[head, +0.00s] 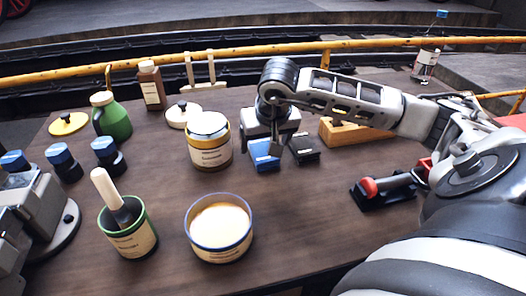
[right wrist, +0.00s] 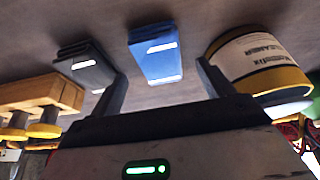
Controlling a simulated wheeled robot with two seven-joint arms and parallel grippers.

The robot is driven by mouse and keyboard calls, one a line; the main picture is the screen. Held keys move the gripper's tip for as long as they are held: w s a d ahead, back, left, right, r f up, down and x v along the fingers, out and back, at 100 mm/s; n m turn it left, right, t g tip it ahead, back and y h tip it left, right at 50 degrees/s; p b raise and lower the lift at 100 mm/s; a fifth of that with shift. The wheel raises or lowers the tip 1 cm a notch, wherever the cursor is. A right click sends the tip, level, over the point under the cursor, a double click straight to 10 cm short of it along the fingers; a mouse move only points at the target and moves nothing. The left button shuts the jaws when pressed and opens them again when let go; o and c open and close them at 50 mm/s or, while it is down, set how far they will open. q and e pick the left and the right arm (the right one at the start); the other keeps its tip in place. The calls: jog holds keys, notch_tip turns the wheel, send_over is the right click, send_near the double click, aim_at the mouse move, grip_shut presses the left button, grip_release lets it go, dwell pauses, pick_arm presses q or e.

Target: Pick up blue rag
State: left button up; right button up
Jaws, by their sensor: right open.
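The blue rag (head: 265,158) is a small folded blue stack with a white label, lying on the table right of the cream tin. In the right wrist view the blue rag (right wrist: 154,52) shows between and beyond my fingertips. My right gripper (head: 277,150) is open over it, pointing down, and partly hides it in the head view. In the right wrist view the jaws of my right gripper (right wrist: 160,80) are apart with nothing between them. I cannot tell the exact height above the rag.
A black folded rag (head: 306,152) lies close right of the blue one. The tin (head: 210,148) stands close left. A wooden block (head: 350,133) is behind right. An open tub (head: 219,232) and a green-rimmed pot with a brush (head: 131,240) stand in front. Table (head: 300,220) is clear at centre front.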

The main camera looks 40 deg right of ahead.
aim_at(264, 150)
jog(key=shift+x, duration=1.6)
jog(key=shift+f+b, duration=0.2)
jog(key=shift+b, duration=0.1)
jog(key=c, duration=1.1)
